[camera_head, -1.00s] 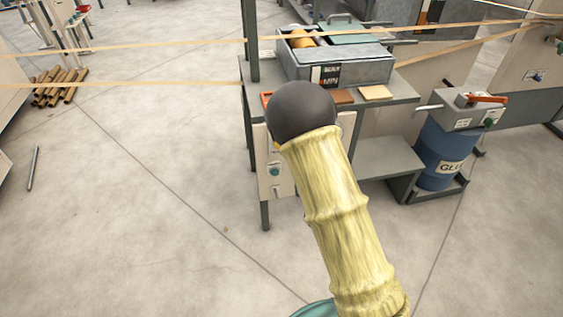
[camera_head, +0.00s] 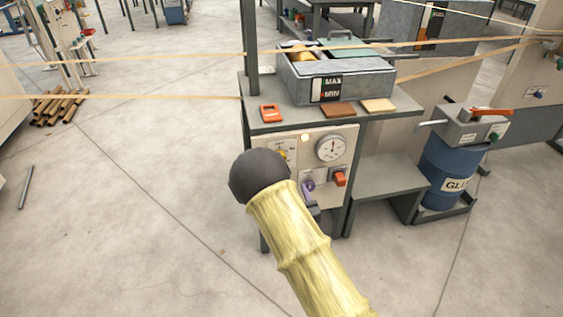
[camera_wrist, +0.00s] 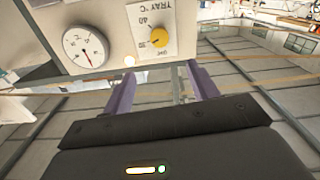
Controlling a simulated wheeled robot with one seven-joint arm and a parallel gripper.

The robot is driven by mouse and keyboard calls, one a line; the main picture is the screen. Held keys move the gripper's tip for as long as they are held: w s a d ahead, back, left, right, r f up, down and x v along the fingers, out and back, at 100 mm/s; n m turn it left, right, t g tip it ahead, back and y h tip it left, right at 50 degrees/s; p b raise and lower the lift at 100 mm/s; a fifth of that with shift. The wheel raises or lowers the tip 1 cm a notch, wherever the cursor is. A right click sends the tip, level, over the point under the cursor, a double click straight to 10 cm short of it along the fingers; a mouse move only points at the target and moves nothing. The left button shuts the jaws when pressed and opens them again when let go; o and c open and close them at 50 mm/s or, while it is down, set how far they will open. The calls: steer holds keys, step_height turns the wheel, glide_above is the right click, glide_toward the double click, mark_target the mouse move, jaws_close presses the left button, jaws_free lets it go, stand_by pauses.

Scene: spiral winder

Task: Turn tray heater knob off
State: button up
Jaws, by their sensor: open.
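The tray heater knob (camera_wrist: 159,37) is a round yellow dial on the control panel, by "TRAY °C" markings that show upside-down in the wrist view. In the head view the knob (camera_head: 283,155) is partly hidden by my arm. My gripper (camera_wrist: 162,82) is open and empty, its two purple fingers spread. The fingertips lie a little below the knob in the wrist picture, apart from it.
The panel (camera_head: 352,134) also has a round gauge (camera_head: 331,148), a lit lamp (camera_head: 305,138) and an orange switch (camera_head: 339,178). Above it is a table with a metal tray box (camera_head: 368,85). A blue glue drum (camera_head: 436,165) stands at right. Tan bands cross overhead.

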steer(key=b+x, duration=0.2)
steer(key=x, duration=1.3)
steer(key=shift+w, duration=0.2)
steer(key=shift+c, duration=0.5)
steer(key=c, duration=0.9)
steer(key=shift+a+n, duration=0.1)
steer(key=shift+n, duration=0.3)
steer(key=n, duration=1.3)
steer(key=shift+s+a+f, duration=0.1)
steer(key=shift+a+f, duration=0.05)
steer(key=shift+f, duration=0.1)
